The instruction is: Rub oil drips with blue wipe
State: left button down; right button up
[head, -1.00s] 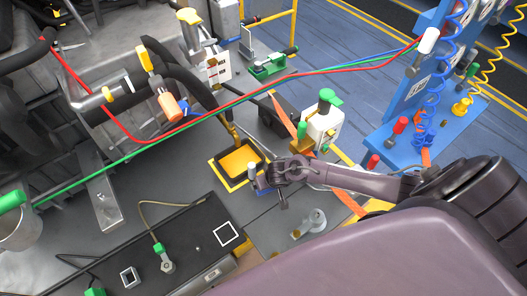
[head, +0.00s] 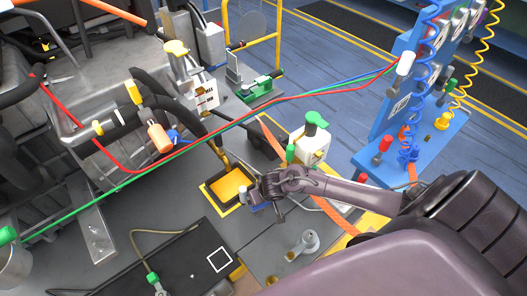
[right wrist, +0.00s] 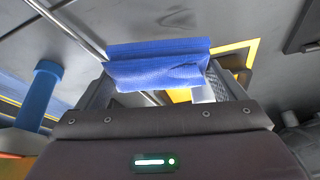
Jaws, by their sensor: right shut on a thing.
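My right gripper (head: 255,194) comes in from the right and is beside the black tray with yellow contents (head: 209,190). In the right wrist view it is shut on a folded blue wipe (right wrist: 158,68), held between its two fingers. The tray's yellow border shows just behind the wipe there. In the head view the wipe is mostly hidden by the gripper. A small brownish spot (head: 291,256) lies by a grey tool (head: 308,241); I cannot tell whether it is oil. No other drips are clear. My left gripper is not in view.
Red, green and blue lines (head: 270,98) cross above the floor. A white jug with green cap (head: 312,142) stands behind my right gripper. A blue rack (head: 390,110) with coiled hoses stands right. A dark mat (head: 185,262) lies at the front left.

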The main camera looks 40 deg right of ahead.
jog(key=shift+r, duration=0.5)
jog(key=shift+r, duration=1.5)
jog(key=shift+w+d, duration=0.1)
